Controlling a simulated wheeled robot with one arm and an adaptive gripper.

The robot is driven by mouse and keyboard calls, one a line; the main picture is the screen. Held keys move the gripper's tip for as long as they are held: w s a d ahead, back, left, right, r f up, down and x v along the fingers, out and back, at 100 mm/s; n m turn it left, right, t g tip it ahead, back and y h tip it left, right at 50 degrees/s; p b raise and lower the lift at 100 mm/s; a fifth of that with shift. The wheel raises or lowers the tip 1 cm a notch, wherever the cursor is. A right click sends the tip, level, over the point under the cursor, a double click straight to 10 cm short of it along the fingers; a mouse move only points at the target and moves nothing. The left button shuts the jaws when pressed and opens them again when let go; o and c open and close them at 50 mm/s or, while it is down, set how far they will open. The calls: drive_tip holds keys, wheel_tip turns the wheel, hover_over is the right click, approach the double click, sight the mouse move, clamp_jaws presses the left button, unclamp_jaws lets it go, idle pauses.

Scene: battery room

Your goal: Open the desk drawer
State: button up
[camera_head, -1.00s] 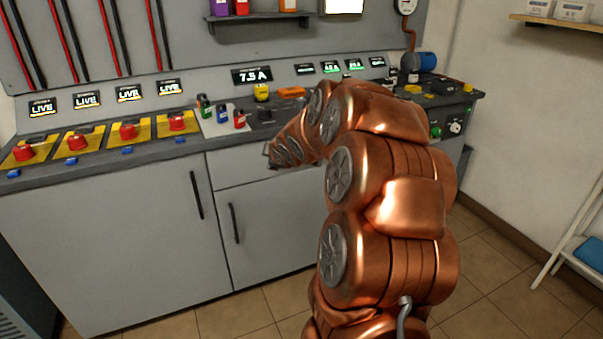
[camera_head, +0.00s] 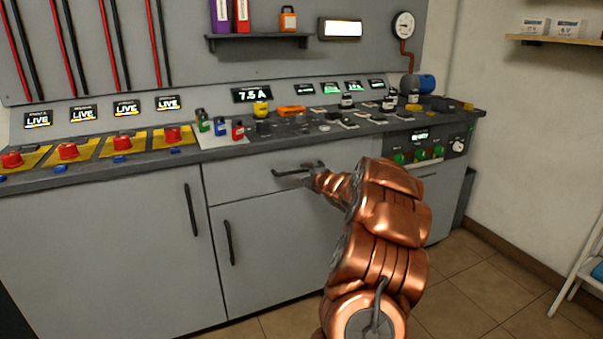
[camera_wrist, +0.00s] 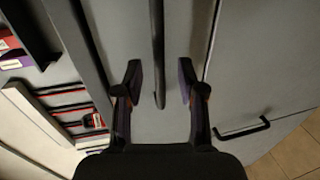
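The grey desk drawer (camera_head: 238,181) is below the countertop and above a cabinet door in the head view; its front looks flush with the cabinet. Its dark bar handle (camera_head: 287,172) is partly hidden by my gripper (camera_head: 306,171), which is at the handle's right part. In the wrist view, the drawer front (camera_wrist: 180,25) fills the middle and the handle (camera_wrist: 157,45) runs down from the top edge. My gripper (camera_wrist: 160,75) is open, with one finger on each side of the handle's end and visible gaps between. Finger depth relative to the handle is hard to tell.
A cabinet door with a vertical handle (camera_head: 229,243) is below the drawer, and another door handle (camera_head: 190,210) is to the left. The countertop (camera_head: 225,141) above carries red knobs and small items. A green-knobbed panel (camera_head: 420,152) is right.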

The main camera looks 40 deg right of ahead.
sight(303, 171)
drive_tip(key=shift+x, duration=2.2)
clamp_jaws()
